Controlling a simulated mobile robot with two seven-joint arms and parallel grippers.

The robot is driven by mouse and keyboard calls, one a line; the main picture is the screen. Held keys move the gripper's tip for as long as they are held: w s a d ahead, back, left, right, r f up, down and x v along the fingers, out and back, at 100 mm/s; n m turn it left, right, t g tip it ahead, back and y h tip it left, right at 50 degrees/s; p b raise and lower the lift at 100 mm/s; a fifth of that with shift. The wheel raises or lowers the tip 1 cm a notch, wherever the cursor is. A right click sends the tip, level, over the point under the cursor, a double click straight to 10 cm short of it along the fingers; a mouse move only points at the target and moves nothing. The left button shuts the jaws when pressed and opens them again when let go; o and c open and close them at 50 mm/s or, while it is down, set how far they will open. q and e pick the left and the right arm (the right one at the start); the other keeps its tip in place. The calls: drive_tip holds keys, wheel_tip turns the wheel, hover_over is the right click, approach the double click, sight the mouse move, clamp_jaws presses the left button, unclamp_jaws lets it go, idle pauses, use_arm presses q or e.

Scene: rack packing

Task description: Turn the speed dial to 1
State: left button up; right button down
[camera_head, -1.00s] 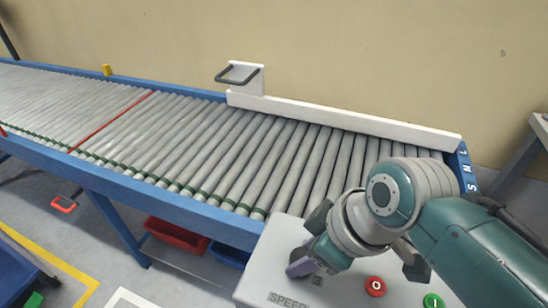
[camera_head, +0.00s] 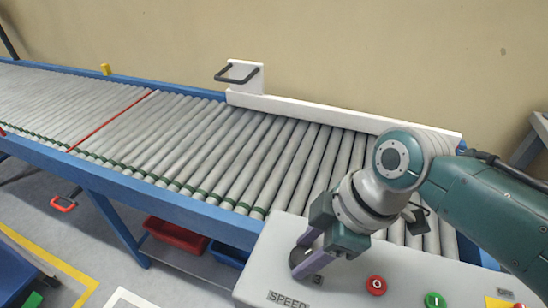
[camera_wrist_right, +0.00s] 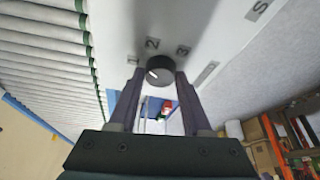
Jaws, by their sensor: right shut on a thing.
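The speed dial (camera_head: 297,258) is a dark round knob on the pale control box (camera_head: 345,285), above the SPEED label. My right gripper (camera_head: 303,253) is shut on it, one finger on either side. In the right wrist view the dial (camera_wrist_right: 161,73) sits between the fingertips of the right gripper (camera_wrist_right: 158,76). Its white pointer mark faces left, roughly toward the 1. The 2 and 3 are printed above and to the right of it there. My left gripper is not in view.
A red button (camera_head: 376,285) and a green button (camera_head: 434,300) sit right of the dial. The roller conveyor (camera_head: 190,140) runs behind the box and carries nothing. A red bin (camera_head: 177,234) is below it.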

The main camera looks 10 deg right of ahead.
drive_tip(key=n+b, duration=0.1)
drive_tip(key=n, duration=0.1)
drive_tip(key=n+g+b, duration=0.1)
drive_tip(key=n, duration=0.1)
drive_tip(key=shift+w+f+g+b, duration=0.2)
drive_tip(key=shift+g+b, duration=0.1)
drive_tip(key=shift+b, duration=0.1)
drive_tip(key=shift+r+n+g+b, duration=0.1)
drive_tip(key=shift+n+g+b, duration=0.4)
drive_tip(key=shift+n+b, duration=0.65)
drive_tip(key=shift+n, duration=0.35)
drive_tip(key=shift+c, duration=1.7)
unclamp_jaws()
drive_tip(key=shift+r, duration=0.1)
drive_tip(key=p+v, duration=0.2)
drive_tip(key=v, duration=0.7)
drive_tip(key=shift+d+r, duration=0.3)
drive_tip(key=shift+r, duration=0.05)
